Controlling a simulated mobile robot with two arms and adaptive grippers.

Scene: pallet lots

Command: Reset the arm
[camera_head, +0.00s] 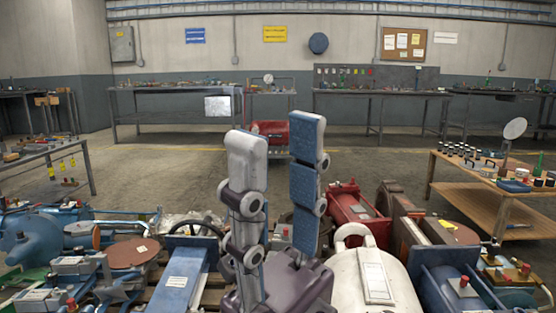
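My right gripper (277,140) stands in the middle of the head view with its two fingers pointing up. The left finger shows a pale grey side, the right one a blue textured pad. The fingers are apart with nothing between them; only the background shows through the gap. Its dark purple-grey palm (290,283) is at the bottom and covers part of the machine parts behind it. My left gripper is not in view.
Several machine parts crowd the foreground, among them a blue housing (38,238), a white tank (372,280) and a red motor (352,214). A wooden table (480,205) stands at the right. Open concrete floor (160,165) lies beyond, before the workbenches (175,90).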

